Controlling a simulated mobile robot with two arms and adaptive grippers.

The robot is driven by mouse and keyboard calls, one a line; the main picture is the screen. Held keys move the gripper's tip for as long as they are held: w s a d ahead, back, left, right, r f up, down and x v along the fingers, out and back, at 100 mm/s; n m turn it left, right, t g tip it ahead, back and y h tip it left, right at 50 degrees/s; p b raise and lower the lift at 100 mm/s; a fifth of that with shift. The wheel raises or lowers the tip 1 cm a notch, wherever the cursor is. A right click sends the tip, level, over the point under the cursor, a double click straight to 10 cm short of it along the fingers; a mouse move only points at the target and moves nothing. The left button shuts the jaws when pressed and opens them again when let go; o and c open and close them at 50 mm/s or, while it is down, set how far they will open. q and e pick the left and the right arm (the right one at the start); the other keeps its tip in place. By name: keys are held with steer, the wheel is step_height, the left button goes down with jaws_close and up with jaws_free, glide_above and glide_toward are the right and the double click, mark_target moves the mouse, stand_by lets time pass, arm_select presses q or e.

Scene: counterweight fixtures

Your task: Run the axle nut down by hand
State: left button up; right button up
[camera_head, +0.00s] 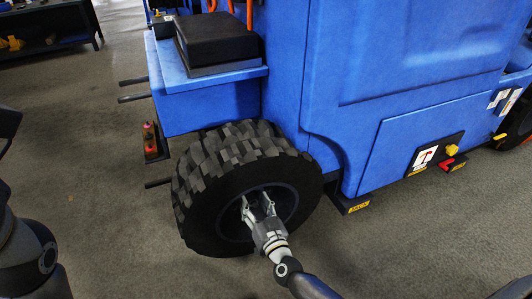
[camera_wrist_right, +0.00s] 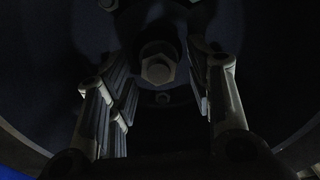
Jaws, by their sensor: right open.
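The wheel (camera_head: 230,170) has a chunky dark tyre and a dark hub, low on the blue vehicle. My right gripper (camera_head: 258,205) reaches into the hub from the front, its fingers spread apart. In the right wrist view the axle nut (camera_wrist_right: 158,68) is a grey hexagonal nut at the hub centre. The right gripper's fingers (camera_wrist_right: 163,82) stand open on either side of it, with dark gaps between them and the nut. In the head view the nut is hidden behind the gripper. My left arm shows at the left edge, but its gripper is out of view.
The blue vehicle body (camera_head: 410,130) rises behind the wheel. A ledge with a black box (camera_head: 215,38) and several dark rods stick out at its left. A small rack with red items (camera_head: 152,142) sits beside the tyre. The floor in front is clear.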

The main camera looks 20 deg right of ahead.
steer(key=shift+n, duration=1.1)
steer(key=s+r+p, duration=0.1)
steer(key=s+p, duration=0.4)
steer(key=s, duration=0.6)
steer(key=s+a+r+m+t+p, duration=0.1)
steer(key=r+t, duration=0.3)
steer(key=r, duration=1.2)
steer(key=s+a+r+m+t+p, duration=0.1)
steer(key=s+r+t+p, duration=0.1)
steer(key=r, duration=1.5)
steer(key=s+t, duration=0.1)
steer(key=t, duration=0.1)
steer(key=shift+s+a+t+p, duration=0.2)
steer(key=shift+t+p, duration=0.1)
steer(key=shift+p, duration=0.1)
steer(key=shift+m, duration=0.3)
